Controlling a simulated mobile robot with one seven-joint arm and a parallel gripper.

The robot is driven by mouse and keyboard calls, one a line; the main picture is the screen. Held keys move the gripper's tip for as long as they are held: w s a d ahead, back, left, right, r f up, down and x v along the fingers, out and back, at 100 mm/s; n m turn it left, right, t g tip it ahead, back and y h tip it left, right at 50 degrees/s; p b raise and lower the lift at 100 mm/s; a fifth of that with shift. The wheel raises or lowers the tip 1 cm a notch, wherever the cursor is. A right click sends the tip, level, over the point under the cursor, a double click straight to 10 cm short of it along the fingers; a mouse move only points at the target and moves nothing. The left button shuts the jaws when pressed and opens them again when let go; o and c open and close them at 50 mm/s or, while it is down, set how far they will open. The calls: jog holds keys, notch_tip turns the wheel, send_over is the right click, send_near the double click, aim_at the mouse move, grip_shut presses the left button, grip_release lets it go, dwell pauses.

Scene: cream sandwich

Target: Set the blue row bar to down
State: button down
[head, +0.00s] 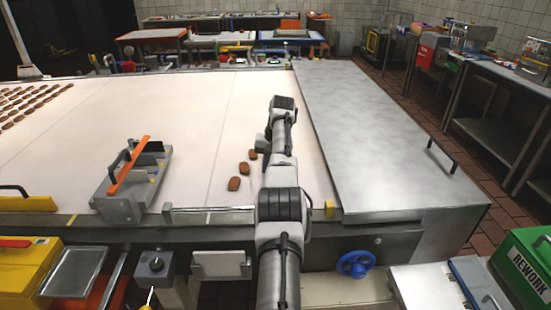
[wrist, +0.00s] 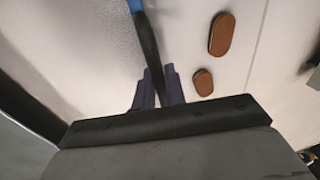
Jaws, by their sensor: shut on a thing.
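In the wrist view, the blue row bar shows only as a short blue piece (wrist: 135,5) at the top edge, with a black grip part running down from it. My gripper (wrist: 160,86) is shut on this black part, its two dark fingers on either side. The rest of the bar is out of the wrist view. In the head view, my own arm hides the gripper and the bar, so I cannot tell whether the bar is up or down.
Brown biscuits lie on the pale belt; one (wrist: 221,34) is close to the right of my gripper. A grey fixture with an orange bar (head: 128,166) stands on the belt's left. A steel cover (head: 372,120) lies to the right. A blue handwheel (head: 355,264) is below the front edge.

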jog(key=shift+s+f, duration=0.15)
jog(key=shift+f, duration=0.2)
jog(key=c, duration=1.6)
grip_release()
jog(key=shift+o, duration=0.3)
jog(key=shift+r, duration=0.1)
